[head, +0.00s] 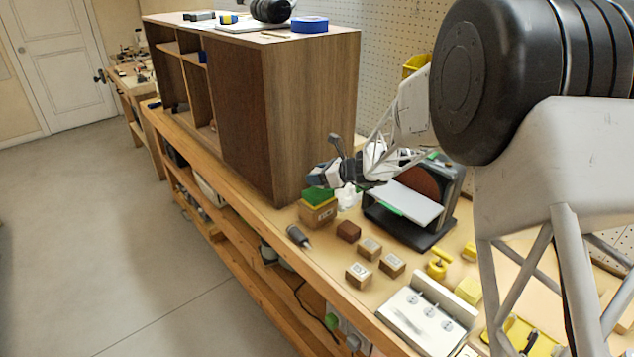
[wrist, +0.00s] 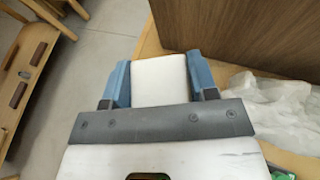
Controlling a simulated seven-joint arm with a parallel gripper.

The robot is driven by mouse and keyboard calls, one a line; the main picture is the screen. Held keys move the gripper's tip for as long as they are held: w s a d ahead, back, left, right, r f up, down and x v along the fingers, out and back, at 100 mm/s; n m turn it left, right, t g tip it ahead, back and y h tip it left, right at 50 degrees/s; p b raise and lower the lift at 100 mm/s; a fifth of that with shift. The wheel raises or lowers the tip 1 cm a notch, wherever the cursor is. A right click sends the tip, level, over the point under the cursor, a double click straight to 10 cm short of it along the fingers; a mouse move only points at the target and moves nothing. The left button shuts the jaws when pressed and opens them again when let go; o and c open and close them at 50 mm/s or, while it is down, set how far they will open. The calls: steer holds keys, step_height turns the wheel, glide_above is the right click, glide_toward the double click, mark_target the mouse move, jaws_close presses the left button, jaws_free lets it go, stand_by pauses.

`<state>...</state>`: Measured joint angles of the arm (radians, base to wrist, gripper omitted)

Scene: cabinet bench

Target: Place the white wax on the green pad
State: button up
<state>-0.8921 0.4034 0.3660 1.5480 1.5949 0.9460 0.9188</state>
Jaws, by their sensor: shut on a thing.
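My gripper (head: 320,177) is in front of the cabinet's near right corner in the head view. In the wrist view its two blue fingers are shut on the white wax (wrist: 160,80), a pale block with rounded corners held between them. The green pad (head: 317,197) lies on top of a wooden box (head: 318,215) just below my gripper in the head view. My gripper is above the pad, but the exact gap cannot be told. The pad under the wax is hidden in the wrist view.
The wooden cabinet (head: 309,110) stands close behind and left of my gripper. A disc sander (head: 418,195) and crumpled clear plastic (head: 348,196) are on the right. Several small wooden blocks (head: 370,248) and a dark cylindrical tool (head: 298,237) lie nearer on the bench.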

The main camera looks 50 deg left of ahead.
steer(key=shift+w+a, duration=0.45)
steer(key=shift+a, duration=0.3)
steer(key=shift+f, duration=1.8)
steer(key=shift+f, duration=0.15)
steer(key=o, duration=0.9)
steer(key=shift+o, duration=0.2)
steer(key=shift+r, duration=0.2)
steer(key=v, duration=1.2)
steer(key=shift+f, duration=0.1)
